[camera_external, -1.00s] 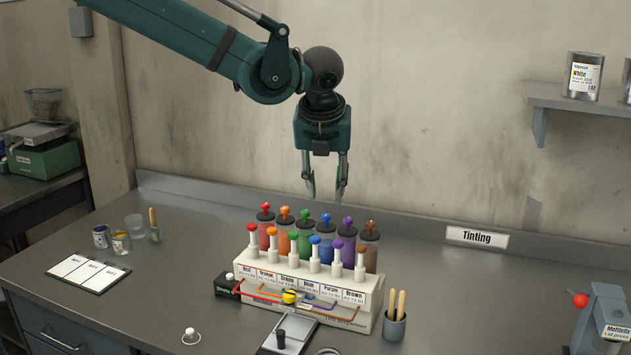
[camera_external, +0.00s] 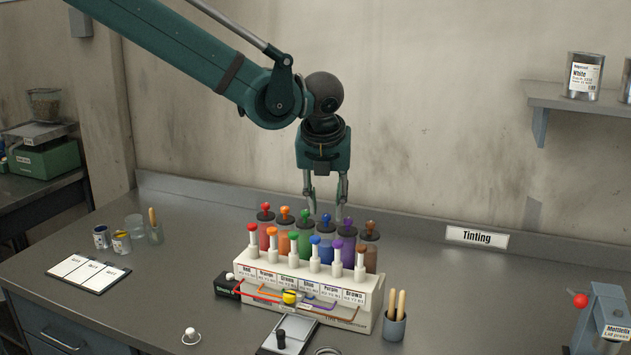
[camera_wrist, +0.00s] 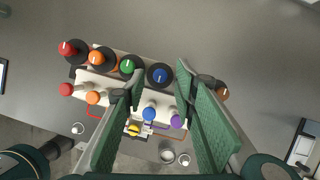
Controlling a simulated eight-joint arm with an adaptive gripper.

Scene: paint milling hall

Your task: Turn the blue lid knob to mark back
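The blue lid knob (camera_external: 326,218) sits on the dark lid of the blue canister, in the back row behind the tinting rack. In the wrist view the blue knob (camera_wrist: 159,76) shows a short white pointer line on top, surrounded by a dark lid rim. Marks on the lid are too small to read. My gripper (camera_external: 324,214) points straight down over the back row, fingers apart, one to each side of the blue knob as seen. No contact shows, and the exact height above the lid is hard to tell.
Red (camera_external: 265,206), orange (camera_external: 285,212), green (camera_external: 305,214), purple (camera_external: 347,222) and brown (camera_external: 370,225) knobs stand close beside it. The white rack (camera_external: 350,308) with upright plungers stands just in front.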

